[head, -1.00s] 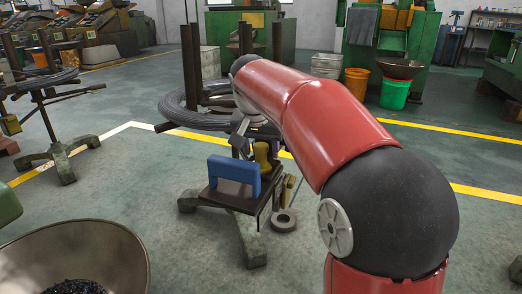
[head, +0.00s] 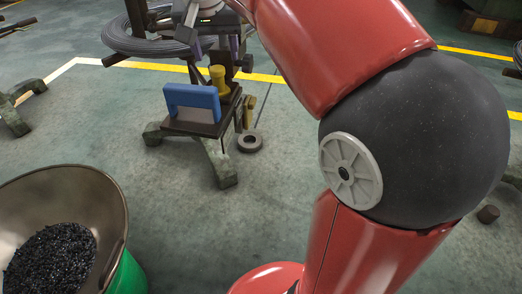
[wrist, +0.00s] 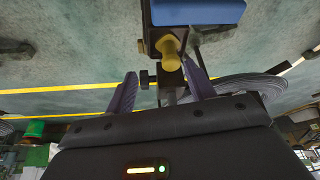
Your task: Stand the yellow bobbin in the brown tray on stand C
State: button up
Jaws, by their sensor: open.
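The yellow bobbin (head: 218,82) stands upright on a small dark platform (head: 190,127), just behind a blue block-like piece (head: 193,101). The bobbin shows in the wrist view (wrist: 170,53), with the blue piece (wrist: 198,12) at the top edge. My gripper (wrist: 160,86) is open, with its two purple fingers spread wide and nothing between them. The bobbin appears beyond the fingertips, nearer the right finger, apart from the gripper. In the head view my red arm covers the right side. I cannot make out the brown tray or a letter marking stand C.
The platform's stand has thick feet (head: 215,165). A grey ring (head: 250,142) lies on the floor beside it. A wire coil (head: 150,45) hangs behind. A wide bowl of dark bits (head: 112,205) stands at lower left. Floor between bowl and stand is clear.

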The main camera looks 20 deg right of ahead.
jog(key=s+d+f+n+y, duration=0.1)
jog(key=s+f+n, duration=0.1)
jog(key=s+f, duration=0.6)
jog(key=s+f+n+t, duration=0.1)
jog(key=s+f+n, duration=0.1)
jog(key=s+f, duration=0.6)
jog(key=s, duration=0.5)
jog(key=shift+s+d+f+y, duration=0.15)
jog(key=shift+d+f+y, duration=0.2)
jog(key=shift+f+y, duration=0.05)
notch_tip(320, 180, up, 9)
jog(key=p, duration=0.8)
jog(key=shift+f+p, duration=0.15)
jog(key=shift+p, duration=0.25)
jog(key=shift+c, duration=0.2)
